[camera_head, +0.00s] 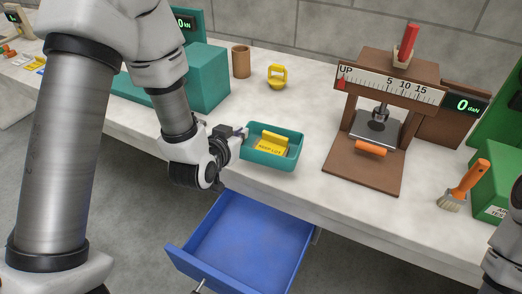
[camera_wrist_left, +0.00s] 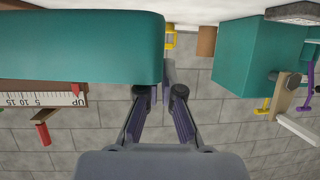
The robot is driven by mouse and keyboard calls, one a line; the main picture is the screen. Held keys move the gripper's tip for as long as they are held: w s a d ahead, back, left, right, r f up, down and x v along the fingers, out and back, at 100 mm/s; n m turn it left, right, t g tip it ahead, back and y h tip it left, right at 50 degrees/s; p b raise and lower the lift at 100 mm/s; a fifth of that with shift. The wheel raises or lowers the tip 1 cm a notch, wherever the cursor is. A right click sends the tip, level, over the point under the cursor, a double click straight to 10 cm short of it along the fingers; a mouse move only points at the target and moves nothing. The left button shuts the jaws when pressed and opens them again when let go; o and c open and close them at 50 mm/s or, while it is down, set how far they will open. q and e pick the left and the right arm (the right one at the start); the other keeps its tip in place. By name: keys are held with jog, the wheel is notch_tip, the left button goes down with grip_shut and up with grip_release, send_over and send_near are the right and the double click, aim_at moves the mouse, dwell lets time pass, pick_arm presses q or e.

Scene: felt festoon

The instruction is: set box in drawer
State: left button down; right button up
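A teal open box (camera_head: 288,163) with a yellow labelled piece (camera_head: 271,145) inside is at the front middle of the white bench; I cannot tell whether it touches the bench. My left gripper (camera_head: 241,133) is at its left end. In the left wrist view, the narrowly spaced fingers (camera_wrist_left: 162,85) straddle the end wall of the box (camera_wrist_left: 80,50) and look shut on it; the box hides one fingertip. A blue drawer (camera_head: 245,240) stands pulled open below the bench front, and its visible inside is empty. My right gripper is out of view.
A brown press (camera_head: 365,178) with an orange roller stands right of the box. Behind are a brown cup (camera_head: 241,60), a yellow object (camera_head: 277,76) and a teal block (camera_head: 207,80). A brush (camera_head: 464,184) and green box (camera_head: 500,185) are at the right.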

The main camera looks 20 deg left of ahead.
aim_at(263, 125)
pick_arm(q)
jog(key=shift+w+d+f+b, duration=0.4)
jog(key=shift+w+f+b, duration=0.2)
jog(key=shift+b, duration=0.3)
jog(key=w, duration=0.1)
jog(key=w+d+p, duration=0.1)
jog(key=r+p, duration=0.1)
jog(key=shift+w+d, duration=0.25)
jog(key=shift+w, duration=0.15)
jog(key=shift+w+d, duration=0.3)
jog(key=shift+w, duration=0.45)
jog(key=shift+w+d+f, duration=0.15)
jog(key=shift+w+f, duration=0.1)
jog(key=shift+f, duration=1)
jog(key=shift+f+p, duration=0.35)
jog(key=shift+f, duration=0.15)
jog(key=c, duration=1.3)
grip_release()
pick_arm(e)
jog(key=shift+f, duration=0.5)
